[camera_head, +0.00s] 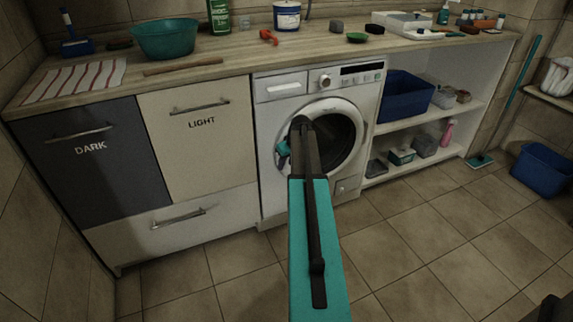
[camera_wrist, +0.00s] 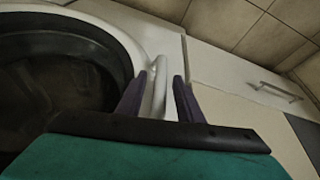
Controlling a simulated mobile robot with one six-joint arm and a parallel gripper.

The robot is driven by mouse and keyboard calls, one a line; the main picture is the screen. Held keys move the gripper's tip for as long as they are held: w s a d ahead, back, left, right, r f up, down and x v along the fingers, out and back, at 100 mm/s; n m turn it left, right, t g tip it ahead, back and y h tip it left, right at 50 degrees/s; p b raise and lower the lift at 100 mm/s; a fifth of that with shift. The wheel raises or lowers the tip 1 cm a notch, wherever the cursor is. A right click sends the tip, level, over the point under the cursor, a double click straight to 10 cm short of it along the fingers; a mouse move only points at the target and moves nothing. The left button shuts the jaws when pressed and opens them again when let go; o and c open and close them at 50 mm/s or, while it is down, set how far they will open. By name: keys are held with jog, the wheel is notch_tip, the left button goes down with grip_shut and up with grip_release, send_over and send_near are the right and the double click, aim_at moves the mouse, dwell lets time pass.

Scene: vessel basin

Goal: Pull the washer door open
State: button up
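The white washer (camera_head: 277,92) stands under the wooden counter. Its round door (camera_head: 352,112) has a white ring and dark glass and looks shut in the head view. In the wrist view the door ring (camera_wrist: 120,32) and dark glass fill the left side. The pale door handle (camera_wrist: 159,88) stands between the two dark fingers of my gripper (camera_wrist: 160,90). The fingers are apart, one on each side of the handle, with narrow gaps showing. In the head view my teal and black arm covers part of the door, and the fingertips and handle are mostly hidden.
Left of the washer are the DARK panel (camera_head: 88,170), the LIGHT panel (camera_head: 200,145) and a drawer (camera_head: 150,238) with bar handles. Right of it are open shelves (camera_head: 425,150) with a blue bin (camera_head: 406,97). The tiled floor (camera_head: 430,240) in front is clear. Another blue bin (camera_head: 543,172) stands at right.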

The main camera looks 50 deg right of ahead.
jog(key=shift+f, duration=0.1)
grip_shut()
jog(key=shift+a, duration=0.15)
